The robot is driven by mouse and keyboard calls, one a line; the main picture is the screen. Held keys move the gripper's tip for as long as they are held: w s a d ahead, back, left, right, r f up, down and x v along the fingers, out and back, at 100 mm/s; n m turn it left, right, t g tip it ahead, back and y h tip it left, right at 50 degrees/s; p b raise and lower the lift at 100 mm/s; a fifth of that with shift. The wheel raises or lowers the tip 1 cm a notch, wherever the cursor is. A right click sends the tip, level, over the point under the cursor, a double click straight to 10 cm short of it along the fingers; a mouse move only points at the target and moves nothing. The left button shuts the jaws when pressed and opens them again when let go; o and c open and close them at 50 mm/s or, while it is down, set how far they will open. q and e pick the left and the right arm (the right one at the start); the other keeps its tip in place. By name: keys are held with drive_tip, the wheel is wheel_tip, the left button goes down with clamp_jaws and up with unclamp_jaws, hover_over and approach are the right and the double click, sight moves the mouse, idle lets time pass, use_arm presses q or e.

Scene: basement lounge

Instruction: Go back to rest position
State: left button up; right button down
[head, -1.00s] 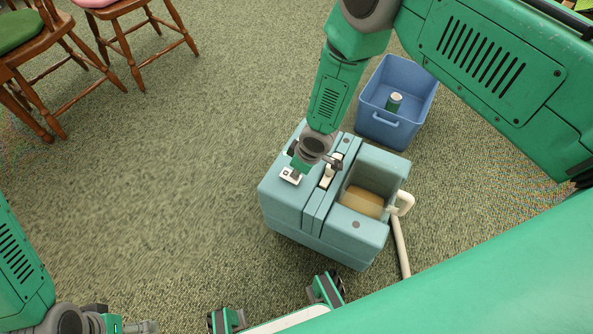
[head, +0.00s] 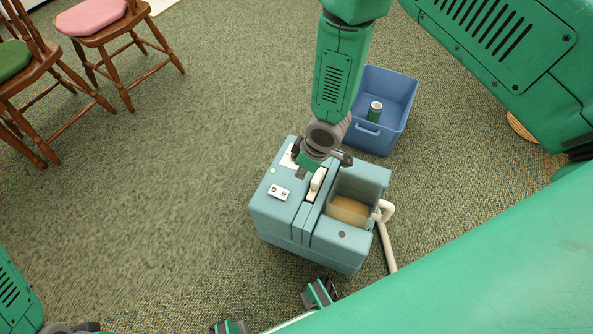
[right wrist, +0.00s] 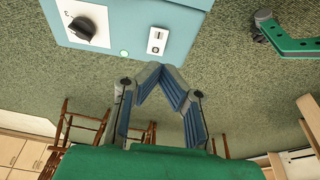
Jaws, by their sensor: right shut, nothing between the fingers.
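My right gripper (head: 322,166) is shut and empty, above the back of a teal box-shaped machine (head: 272,217). In the right wrist view its blue-padded fingers (right wrist: 158,72) meet at the tips, apart from the machine (right wrist: 185,12). The machine's top has a small white switch plate (head: 279,192), a round green light (head: 273,171) and a dark dial (right wrist: 82,27) on a white plate. The gripper partly hides the dial's plate in the head view.
A blue bin (head: 397,98) holding a green can (head: 374,112) stands behind the machine. A white handle (head: 384,211) and pipe are on the machine's right. Wooden chairs (head: 125,50) stand at the upper left. The carpet (head: 160,200) left of the machine is clear.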

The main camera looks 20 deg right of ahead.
drive_tip(key=shift+a, duration=0.25)
drive_tip(key=s+d+r+m+h+p, duration=0.1)
drive_tip(key=s+d+r+m+p, duration=0.1)
drive_tip(key=s, duration=1)
drive_tip(key=s+d+r+m+g+h+p, duration=0.1)
drive_tip(key=s+d+r+m, duration=0.4)
drive_tip(key=s, duration=0.7)
drive_tip(key=shift+s+d+r+m+g+p, duration=0.25)
drive_tip(key=shift+d+m+p, duration=0.25)
drive_tip(key=shift+d+p, duration=0.35)
